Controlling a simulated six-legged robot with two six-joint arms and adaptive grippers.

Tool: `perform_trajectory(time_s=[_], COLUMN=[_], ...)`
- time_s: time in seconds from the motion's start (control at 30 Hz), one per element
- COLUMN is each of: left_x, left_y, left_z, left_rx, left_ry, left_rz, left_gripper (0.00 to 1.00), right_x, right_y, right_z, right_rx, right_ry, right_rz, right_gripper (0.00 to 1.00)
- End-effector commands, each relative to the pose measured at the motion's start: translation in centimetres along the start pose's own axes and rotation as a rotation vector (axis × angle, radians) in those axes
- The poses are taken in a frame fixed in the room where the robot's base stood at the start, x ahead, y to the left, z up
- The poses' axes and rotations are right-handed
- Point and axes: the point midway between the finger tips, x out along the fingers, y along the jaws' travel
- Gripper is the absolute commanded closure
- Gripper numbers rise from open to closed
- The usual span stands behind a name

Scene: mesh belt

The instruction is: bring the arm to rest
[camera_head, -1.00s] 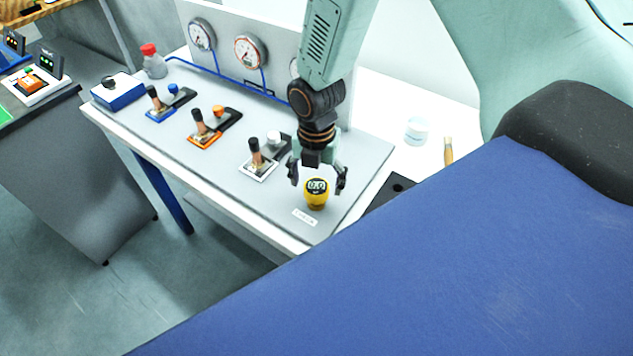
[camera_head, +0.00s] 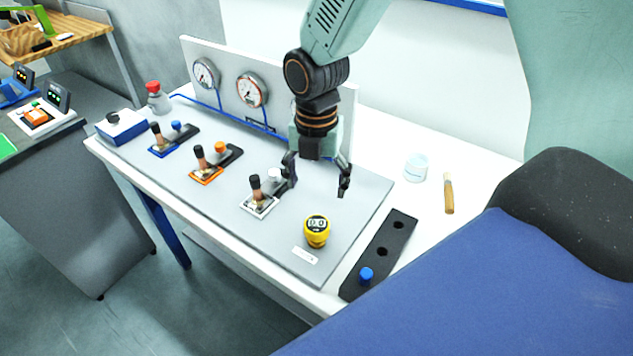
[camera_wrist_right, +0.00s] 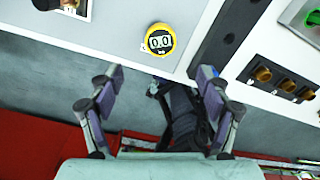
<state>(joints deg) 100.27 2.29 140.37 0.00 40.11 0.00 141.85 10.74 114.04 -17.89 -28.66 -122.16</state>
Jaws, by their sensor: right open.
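My right gripper (camera_head: 317,182) hangs from its arm above the grey panel (camera_head: 225,162) in the head view. Its two fingers are apart, with nothing between them. In the right wrist view the open fingers (camera_wrist_right: 157,95) also show empty. My left gripper is not in view.
Valve levers with blue (camera_head: 160,142), orange (camera_head: 204,168) and white (camera_head: 259,198) bases stand on the panel. Dial gauges (camera_head: 250,90) are on the upright board behind. A black strip (camera_head: 378,256) with a blue plug, a white jar (camera_head: 416,167) and a wooden-handled tool (camera_head: 448,192) lie to the right.

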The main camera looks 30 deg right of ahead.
Motion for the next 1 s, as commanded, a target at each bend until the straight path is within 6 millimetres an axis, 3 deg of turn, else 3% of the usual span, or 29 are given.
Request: perform_trajectory(time_s=[0.27,0.8,1.0], left_x=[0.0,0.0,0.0], left_y=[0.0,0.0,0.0], left_z=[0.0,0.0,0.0], left_rx=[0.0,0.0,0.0], left_ry=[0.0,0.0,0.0], left_rz=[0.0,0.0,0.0], left_gripper=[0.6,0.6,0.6], right_x=[1.1,9.9,11.9], right_y=[0.0,-0.1,0.0], right_z=[0.0,0.0,0.0], right_rx=[0.0,-0.001,0.0], right_ry=[0.001,0.001,0.0], right_rz=[-0.002,-0.002,0.0], right_gripper=[0.22,0.22,0.22])
